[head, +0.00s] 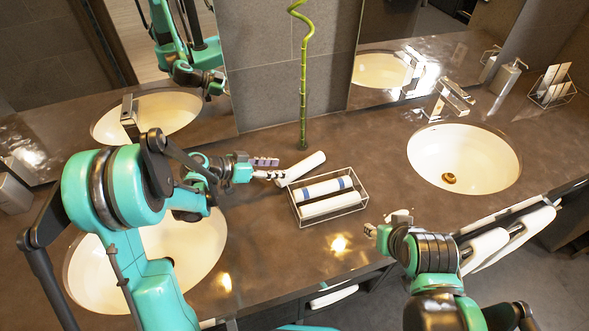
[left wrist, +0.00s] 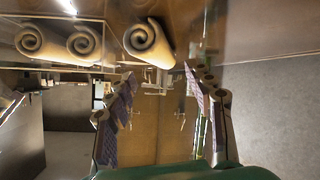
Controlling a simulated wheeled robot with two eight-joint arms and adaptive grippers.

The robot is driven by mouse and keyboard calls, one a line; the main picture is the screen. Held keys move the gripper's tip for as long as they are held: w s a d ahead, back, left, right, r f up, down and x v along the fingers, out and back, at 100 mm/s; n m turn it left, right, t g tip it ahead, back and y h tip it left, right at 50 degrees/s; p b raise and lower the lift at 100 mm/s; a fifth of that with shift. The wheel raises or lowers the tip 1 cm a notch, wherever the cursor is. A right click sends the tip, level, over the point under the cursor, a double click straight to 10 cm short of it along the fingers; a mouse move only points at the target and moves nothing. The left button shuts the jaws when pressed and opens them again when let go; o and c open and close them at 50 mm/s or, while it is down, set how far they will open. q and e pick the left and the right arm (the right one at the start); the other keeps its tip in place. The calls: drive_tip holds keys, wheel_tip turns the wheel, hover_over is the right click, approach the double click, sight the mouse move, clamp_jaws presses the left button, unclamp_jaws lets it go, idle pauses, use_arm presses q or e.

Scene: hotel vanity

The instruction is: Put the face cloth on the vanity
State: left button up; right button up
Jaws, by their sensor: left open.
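A white rolled face cloth (head: 304,168) lies on the brown vanity top (head: 262,215), just behind the wire basket (head: 364,203) and outside it. My left gripper (head: 279,168) is open and empty, with its fingertips at the left end of this roll. In the left wrist view the roll's spiral end (left wrist: 148,42) shows beyond and between the open fingers (left wrist: 160,85); whether they touch it I cannot tell. My right gripper (head: 386,226) is at the vanity's front edge, right of the basket; its fingers are too unclear to read.
The basket holds two more rolls, one with a blue band (head: 324,189). A bamboo stalk (head: 303,100) stands behind the loose roll. Basins lie left (head: 200,262) and right (head: 465,160). Rolled towels (head: 490,243) hang below the front edge at right. A mirror is behind.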

sight(292, 168)
use_arm(q)
drive_tip(key=b+x, duration=0.2)
drive_tip(key=x, duration=0.5)
drive_tip(key=shift+w+d+f+b, duration=0.1)
drive_tip(key=shift+d+f+b, duration=0.1)
drive_tip(key=shift+d+b, duration=0.15)
drive_tip(key=shift+r, duration=0.1)
drive_tip(key=c, duration=0.9)
